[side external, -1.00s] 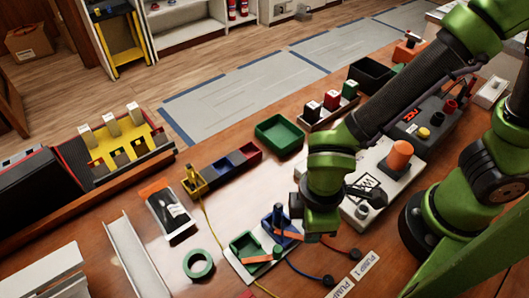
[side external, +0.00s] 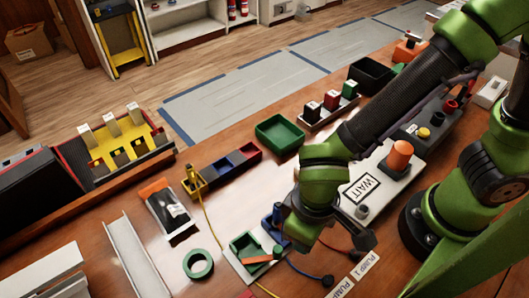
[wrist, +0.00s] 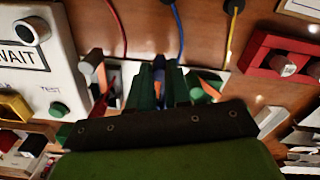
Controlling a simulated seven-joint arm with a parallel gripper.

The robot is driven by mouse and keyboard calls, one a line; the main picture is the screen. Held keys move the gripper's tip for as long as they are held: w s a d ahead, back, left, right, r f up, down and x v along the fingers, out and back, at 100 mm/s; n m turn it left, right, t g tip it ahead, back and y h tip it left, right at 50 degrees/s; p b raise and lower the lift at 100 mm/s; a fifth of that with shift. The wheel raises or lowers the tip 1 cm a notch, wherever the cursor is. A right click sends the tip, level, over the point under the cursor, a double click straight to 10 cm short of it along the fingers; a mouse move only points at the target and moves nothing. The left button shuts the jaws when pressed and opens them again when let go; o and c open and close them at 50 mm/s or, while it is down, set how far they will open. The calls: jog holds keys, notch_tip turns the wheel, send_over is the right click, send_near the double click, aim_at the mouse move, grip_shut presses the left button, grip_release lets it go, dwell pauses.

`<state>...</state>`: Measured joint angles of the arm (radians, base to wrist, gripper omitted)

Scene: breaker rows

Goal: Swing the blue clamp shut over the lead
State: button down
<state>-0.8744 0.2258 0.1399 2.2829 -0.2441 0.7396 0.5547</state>
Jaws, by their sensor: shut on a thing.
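The blue clamp (side external: 270,220) stands on a white plate in the side view, partly hidden behind my gripper. In the wrist view the blue clamp (wrist: 158,66) shows between my fingers, with a bit of orange below the blue. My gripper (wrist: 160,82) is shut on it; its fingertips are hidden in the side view. The blue lead (wrist: 178,28) runs up from the clamp area in the wrist view and ends at a dark plug (side external: 328,281) in the side view. Whether the clamp lies over the lead is hidden.
The green clamp (side external: 241,243) with an orange lever (side external: 258,259) stands close beside the blue one. A red lead (wrist: 114,25) and a yellow lead (wrist: 232,40) run nearby. A white WAIT box (side external: 382,180) stands close to my wrist. A green tape ring (side external: 198,263) lies in front.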

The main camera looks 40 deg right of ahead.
dwell(0.4)
jog(key=c, duration=1.1)
grip_release()
jog(key=shift+o, duration=0.2)
jog(key=shift+r, duration=0.1)
notch_tip(320, 180, up, 17)
